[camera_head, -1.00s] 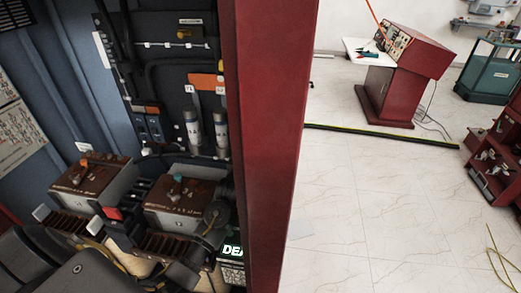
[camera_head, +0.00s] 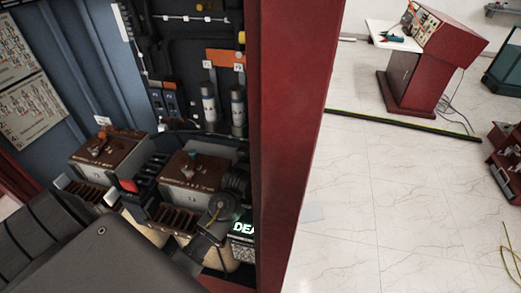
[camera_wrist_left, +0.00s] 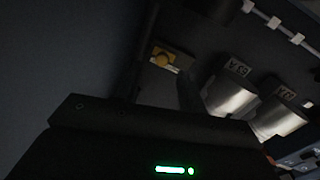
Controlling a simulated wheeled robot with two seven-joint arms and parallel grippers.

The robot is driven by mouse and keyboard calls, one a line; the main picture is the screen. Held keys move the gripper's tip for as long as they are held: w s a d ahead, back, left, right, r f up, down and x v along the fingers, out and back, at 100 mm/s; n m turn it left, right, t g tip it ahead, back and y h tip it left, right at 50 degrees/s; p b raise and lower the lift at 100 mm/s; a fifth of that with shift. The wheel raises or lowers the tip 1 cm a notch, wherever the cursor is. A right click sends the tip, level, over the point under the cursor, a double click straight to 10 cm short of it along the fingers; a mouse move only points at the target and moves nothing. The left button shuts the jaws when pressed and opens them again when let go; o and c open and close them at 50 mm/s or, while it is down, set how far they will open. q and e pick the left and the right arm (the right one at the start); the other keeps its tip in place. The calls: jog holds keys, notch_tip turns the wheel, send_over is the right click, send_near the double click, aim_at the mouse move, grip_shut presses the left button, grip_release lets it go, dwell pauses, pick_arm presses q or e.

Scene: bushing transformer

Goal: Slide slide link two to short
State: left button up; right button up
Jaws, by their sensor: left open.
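Two boxes with brown tops stand side by side low in the cabinet, one with an orange-red knob (camera_head: 112,155) and one with a teal knob (camera_head: 193,172). I cannot tell which part is slide link two. My left arm comes in from the lower left, and its dark end lies around the right side of the teal-knobbed box. In the left wrist view my left gripper (camera_wrist_left: 150,140) is a dark body with a green light; it is open, but its fingertips are not clear. My right gripper is not in view.
A red cabinet post (camera_head: 296,120) stands close on the right.

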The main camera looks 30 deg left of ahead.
pick_arm(q)
jog(key=s+d, duration=0.1)
jog(key=s, duration=0.5)
jog(key=shift+s+b, duration=0.2)
jog(key=shift+b, duration=0.25)
jog(key=shift+w+d, duration=0.1)
